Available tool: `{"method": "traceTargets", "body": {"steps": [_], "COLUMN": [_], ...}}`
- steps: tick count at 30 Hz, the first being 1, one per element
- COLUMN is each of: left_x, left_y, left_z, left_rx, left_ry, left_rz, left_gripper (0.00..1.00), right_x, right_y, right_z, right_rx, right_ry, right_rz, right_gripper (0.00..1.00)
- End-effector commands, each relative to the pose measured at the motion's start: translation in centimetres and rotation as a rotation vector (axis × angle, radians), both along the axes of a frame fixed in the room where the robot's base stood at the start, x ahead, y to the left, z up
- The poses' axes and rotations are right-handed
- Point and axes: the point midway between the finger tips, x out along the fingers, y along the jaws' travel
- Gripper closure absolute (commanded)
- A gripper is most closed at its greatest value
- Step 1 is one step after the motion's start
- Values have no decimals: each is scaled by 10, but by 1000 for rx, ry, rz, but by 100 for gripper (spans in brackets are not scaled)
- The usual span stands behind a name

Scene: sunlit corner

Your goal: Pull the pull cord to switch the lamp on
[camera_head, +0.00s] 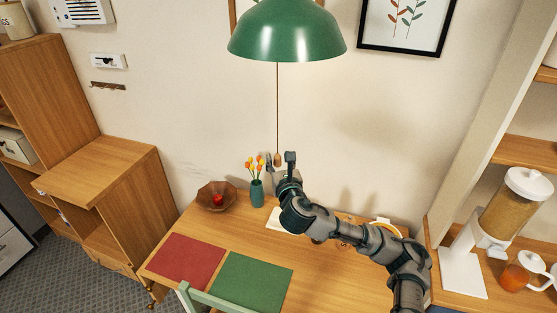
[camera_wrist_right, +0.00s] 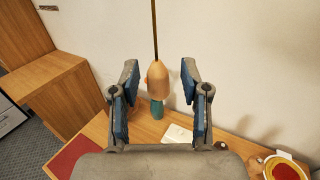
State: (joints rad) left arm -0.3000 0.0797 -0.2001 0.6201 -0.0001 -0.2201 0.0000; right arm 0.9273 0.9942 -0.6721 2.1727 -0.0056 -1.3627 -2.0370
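The green lamp (camera_head: 287,32) hangs at the top of the head view. Its pull cord (camera_head: 277,105) hangs straight down and ends in a wooden knob (camera_head: 277,159). My right gripper (camera_head: 280,160) is raised at the knob's height above the table. In the right wrist view my right gripper (camera_wrist_right: 160,82) is open, with the knob (camera_wrist_right: 158,75) between or just beyond its two blue-padded fingers. The fingers do not appear to touch the knob. The cord (camera_wrist_right: 154,30) runs up from it. My left gripper is not in view.
The wooden table (camera_head: 225,228) holds a teal vase with flowers (camera_head: 257,192), a brown bowl with a red fruit (camera_head: 217,196), and red (camera_head: 187,259) and green mats (camera_head: 251,283). A shelf with a grain dispenser (camera_head: 515,205) stands right. Wooden cabinets (camera_head: 105,190) stand left.

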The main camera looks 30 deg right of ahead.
Motion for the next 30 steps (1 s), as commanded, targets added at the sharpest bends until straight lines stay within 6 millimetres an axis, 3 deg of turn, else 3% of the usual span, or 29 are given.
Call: {"method": "traceTargets", "body": {"steps": [8, 21, 30], "left_x": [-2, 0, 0], "left_y": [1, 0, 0], "left_z": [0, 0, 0], "left_rx": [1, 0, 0], "left_ry": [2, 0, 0], "left_rz": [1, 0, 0], "left_gripper": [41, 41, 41], "right_x": [-2, -65, -70], "right_y": [2, 22, 24], "right_z": [0, -1, -2], "right_rx": [-1, 0, 1], "right_ry": [0, 0, 1], "right_rz": [2, 1, 0], "right_gripper": [54, 54, 54]}}
